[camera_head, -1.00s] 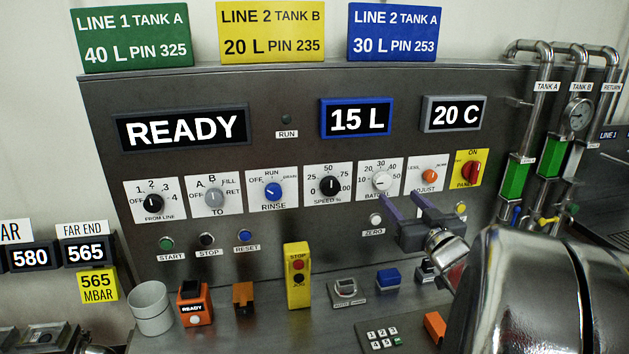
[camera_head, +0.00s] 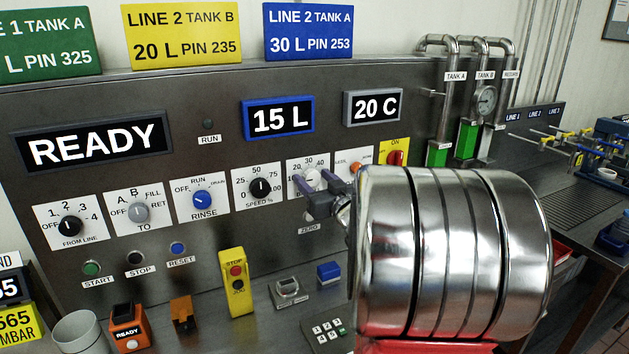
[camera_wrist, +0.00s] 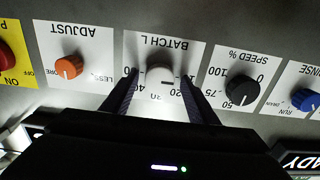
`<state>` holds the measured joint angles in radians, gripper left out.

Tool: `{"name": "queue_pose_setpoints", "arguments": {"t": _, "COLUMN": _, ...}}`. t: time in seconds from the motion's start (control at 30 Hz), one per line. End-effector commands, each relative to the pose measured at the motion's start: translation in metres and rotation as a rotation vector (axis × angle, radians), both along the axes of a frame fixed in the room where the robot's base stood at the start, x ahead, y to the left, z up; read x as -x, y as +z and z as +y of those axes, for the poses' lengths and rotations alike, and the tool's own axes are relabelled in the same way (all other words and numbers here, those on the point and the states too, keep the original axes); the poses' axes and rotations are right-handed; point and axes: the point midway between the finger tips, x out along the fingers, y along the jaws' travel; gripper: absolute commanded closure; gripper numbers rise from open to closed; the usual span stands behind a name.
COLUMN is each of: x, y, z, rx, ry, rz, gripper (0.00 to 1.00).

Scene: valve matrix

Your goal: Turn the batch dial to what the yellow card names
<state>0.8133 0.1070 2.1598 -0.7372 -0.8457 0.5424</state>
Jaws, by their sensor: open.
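The yellow card (camera_head: 181,36) on top of the panel reads LINE 2 TANK B, 20 L, PIN 235. The blue-framed display (camera_head: 278,117) reads 15 L. The batch dial (camera_head: 312,177) is a pale knob on a white plate, partly hidden by my gripper (camera_head: 308,187) in the head view. In the wrist view the plate appears upside down, and the batch dial (camera_wrist: 160,74) lies between the two fingers of my gripper (camera_wrist: 161,82). The jaws are open, one finger on each side of the knob. I cannot tell whether either touches it.
The black speed dial (camera_wrist: 242,89) and the orange adjust dial (camera_wrist: 68,67) flank the batch plate closely. Under the dials are buttons and a yellow stop box (camera_head: 237,282). A keypad (camera_head: 327,332) lies on the bench below. My arm hides the panel's lower right.

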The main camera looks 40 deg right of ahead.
Motion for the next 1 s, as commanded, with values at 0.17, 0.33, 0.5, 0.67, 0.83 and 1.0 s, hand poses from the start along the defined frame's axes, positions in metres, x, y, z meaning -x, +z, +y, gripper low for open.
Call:
{"name": "queue_pose_setpoints", "arguments": {"t": 0.17, "x": 0.0006, "y": 0.0000, "z": -0.0008, "rx": 0.000, "ry": -0.001, "rz": 0.000, "gripper": 0.53}}
{"name": "queue_pose_setpoints", "arguments": {"t": 0.33, "x": 0.0008, "y": 0.0000, "z": -0.0010, "rx": 0.000, "ry": -0.001, "rz": 0.000, "gripper": 0.65}}
{"name": "queue_pose_setpoints", "arguments": {"t": 0.5, "x": 0.0008, "y": 0.0000, "z": -0.0011, "rx": 0.000, "ry": -0.001, "rz": 0.000, "gripper": 0.77}}
{"name": "queue_pose_setpoints", "arguments": {"t": 0.67, "x": 0.0009, "y": 0.0000, "z": -0.0011, "rx": 0.000, "ry": -0.001, "rz": 0.000, "gripper": 0.87}}
{"name": "queue_pose_setpoints", "arguments": {"t": 0.83, "x": 0.0009, "y": -0.0001, "z": -0.0011, "rx": -0.005, "ry": -0.001, "rz": -0.001, "gripper": 0.87}}
{"name": "queue_pose_setpoints", "arguments": {"t": 1.0, "x": 0.0010, "y": -0.0001, "z": -0.0012, "rx": -0.035, "ry": -0.001, "rz": -0.010, "gripper": 0.87}}
